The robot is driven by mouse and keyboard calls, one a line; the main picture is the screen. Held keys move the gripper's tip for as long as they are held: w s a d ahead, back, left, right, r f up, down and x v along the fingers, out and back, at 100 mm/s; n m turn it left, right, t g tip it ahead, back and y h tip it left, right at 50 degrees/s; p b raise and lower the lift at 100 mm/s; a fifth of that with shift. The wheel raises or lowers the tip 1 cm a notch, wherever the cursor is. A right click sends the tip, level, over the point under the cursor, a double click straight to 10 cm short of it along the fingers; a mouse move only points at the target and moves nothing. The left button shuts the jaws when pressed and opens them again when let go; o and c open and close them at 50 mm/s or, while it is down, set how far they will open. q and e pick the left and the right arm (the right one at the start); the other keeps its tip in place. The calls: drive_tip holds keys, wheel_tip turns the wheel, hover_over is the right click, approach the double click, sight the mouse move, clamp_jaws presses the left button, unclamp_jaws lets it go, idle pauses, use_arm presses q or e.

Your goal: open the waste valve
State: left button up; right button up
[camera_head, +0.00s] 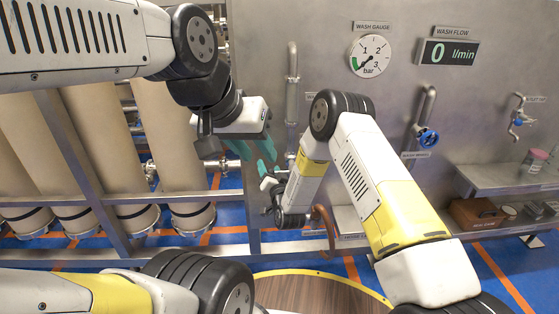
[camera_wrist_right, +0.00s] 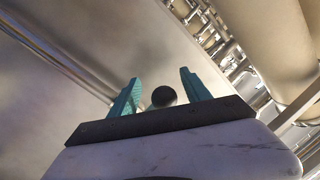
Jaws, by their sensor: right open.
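The waste valve cannot be told for sure in the head view, where my arms cover part of the panel. In the right wrist view a dark round knob (camera_wrist_right: 164,96) shows between the two teal fingers of my right gripper (camera_wrist_right: 160,76). The fingers stand apart on either side of it, and contact cannot be told. In the head view this gripper is low in front of the panel, partly hidden by my right forearm. My left gripper (camera_head: 254,151) is just above it, its teal fingers apart and pointing down, with nothing seen between them.
The steel panel (camera_head: 300,25) carries a wash gauge (camera_head: 370,55), a wash flow display (camera_head: 447,52) and a blue handwheel (camera_head: 427,138). A small blue valve (camera_head: 519,118) is at right, above a steel shelf (camera_head: 490,180) and a brown box (camera_head: 476,214). Large beige cylinders (camera_head: 105,135) stand at left.

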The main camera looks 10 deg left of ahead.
clamp_jaws()
drive_tip(key=shift+w+r, duration=0.1)
drive_tip(key=shift+r, duration=0.1)
idle(1.2)
